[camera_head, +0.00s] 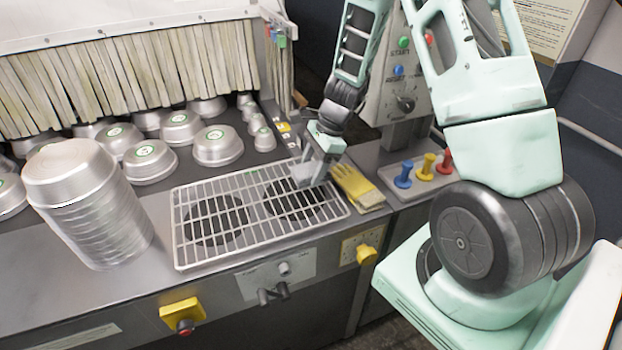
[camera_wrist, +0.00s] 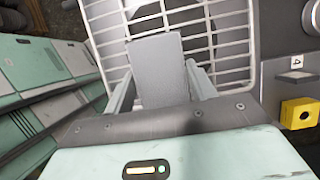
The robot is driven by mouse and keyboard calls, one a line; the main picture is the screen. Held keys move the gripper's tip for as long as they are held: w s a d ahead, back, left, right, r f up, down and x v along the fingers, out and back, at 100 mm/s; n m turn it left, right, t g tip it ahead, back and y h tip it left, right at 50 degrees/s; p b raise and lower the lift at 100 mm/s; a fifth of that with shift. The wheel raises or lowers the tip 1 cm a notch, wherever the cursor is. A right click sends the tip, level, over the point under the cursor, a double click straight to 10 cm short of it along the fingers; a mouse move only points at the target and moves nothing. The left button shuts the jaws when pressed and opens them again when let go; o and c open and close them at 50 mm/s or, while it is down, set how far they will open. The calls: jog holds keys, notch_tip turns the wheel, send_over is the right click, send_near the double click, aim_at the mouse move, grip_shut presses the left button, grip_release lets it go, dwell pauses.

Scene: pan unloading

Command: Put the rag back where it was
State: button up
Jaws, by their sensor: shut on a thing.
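My gripper (camera_head: 318,168) is at the right end of the wire rack. In the wrist view my gripper (camera_wrist: 160,85) is shut on a flat grey piece, which I take to be the rag (camera_wrist: 158,65). The rag sits between the two fingers and hides part of the rack behind it. In the head view the rag (camera_head: 303,174) is a small grey shape at the fingertips, over the rack. I cannot tell whether it touches the rack.
The white wire rack (camera_head: 177,228) lies over two dark round openings. Yellow gloves (camera_head: 357,187) lie right of it. Stacked metal pans (camera_head: 95,205) stand left, with several pans (camera_head: 217,146) behind. Blue, yellow and red knobs (camera_head: 426,166) stand at the right.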

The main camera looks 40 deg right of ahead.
aim_at(312, 190)
jog(key=shift+f, duration=2.15)
jog(key=o, duration=1)
jog(key=shift+f, duration=0.15)
jog(key=b+v, duration=0.2)
jog(key=v, duration=1)
jog(key=s+a+r+n+g, duration=0.1)
jog(key=s+a+r+n, duration=0.2)
jog(key=a+n, duration=0.45)
jog(key=s+a+r+n+g, duration=0.15)
jog(key=a+n, duration=0.25)
jog(key=a, duration=0.6)
jog(key=s+a+r+n+h, duration=0.1)
jog(key=s+a+n, duration=0.3)
jog(key=s+n, duration=0.1)
jog(key=s+a+r+n+t+h, duration=0.1)
jog(key=s+a+n, duration=0.3)
jog(key=s+n, duration=0.2)
jog(key=s+a+r+n+h, duration=0.1)
jog(key=s+a+n, duration=0.3)
jog(key=s+n, duration=0.2)
jog(key=shift+s+r+n+h, duration=0.25)
jog(key=shift+s+r+h, duration=0.05)
jog(key=shift+s, duration=0.45)
